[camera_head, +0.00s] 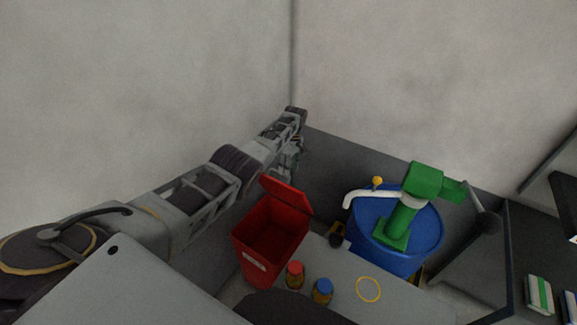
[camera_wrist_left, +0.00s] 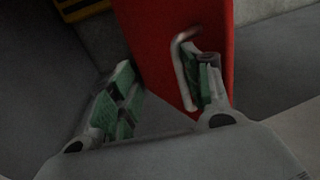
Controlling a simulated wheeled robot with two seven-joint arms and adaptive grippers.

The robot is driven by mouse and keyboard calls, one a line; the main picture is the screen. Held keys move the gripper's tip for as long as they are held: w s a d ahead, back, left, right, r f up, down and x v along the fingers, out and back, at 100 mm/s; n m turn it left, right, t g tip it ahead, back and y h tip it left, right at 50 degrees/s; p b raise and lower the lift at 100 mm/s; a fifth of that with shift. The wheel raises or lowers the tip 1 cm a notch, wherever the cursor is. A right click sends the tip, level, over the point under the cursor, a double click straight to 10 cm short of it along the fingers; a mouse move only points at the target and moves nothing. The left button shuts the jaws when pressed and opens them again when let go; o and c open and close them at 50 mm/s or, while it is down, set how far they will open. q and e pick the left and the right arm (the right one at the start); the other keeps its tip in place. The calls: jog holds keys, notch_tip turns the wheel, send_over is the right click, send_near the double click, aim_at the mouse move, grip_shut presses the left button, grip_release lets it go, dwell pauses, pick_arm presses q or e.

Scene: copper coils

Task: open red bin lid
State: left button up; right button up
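The red bin (camera_head: 252,262) stands left of the grey table in the head view, with its inside visible. Its red lid (camera_head: 286,196) is raised and tilted back at the far side. My left gripper (camera_head: 289,158) is just behind the lid. In the left wrist view the red lid (camera_wrist_left: 155,50) fills the upper middle and carries a metal handle (camera_wrist_left: 181,66). The left gripper (camera_wrist_left: 160,92) is open, its green-padded fingers spread apart. The right finger is close to the handle; I cannot tell whether they touch. My right gripper is not in view.
A blue barrel (camera_head: 432,232) with a green pump (camera_head: 402,222) stands right of the bin. A red-capped jar (camera_head: 295,275), a blue-capped jar (camera_head: 322,291) and a yellow ring (camera_head: 369,279) are on the grey table (camera_head: 345,308). Walls rise close behind my left arm.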

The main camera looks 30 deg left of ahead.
pick_arm(q)
jog(key=shift+s+d+f, duration=0.2)
jog(key=shift+d+f, duration=0.05)
jog(key=shift+f, duration=0.2)
notch_tip(320, 180, up, 13)
jog(key=w, duration=0.2)
jog(key=shift+w+a+f, duration=0.15)
jog(key=shift+w, duration=0.15)
dwell(0.4)
jog(key=shift+s+f, duration=0.1)
dwell(0.5)
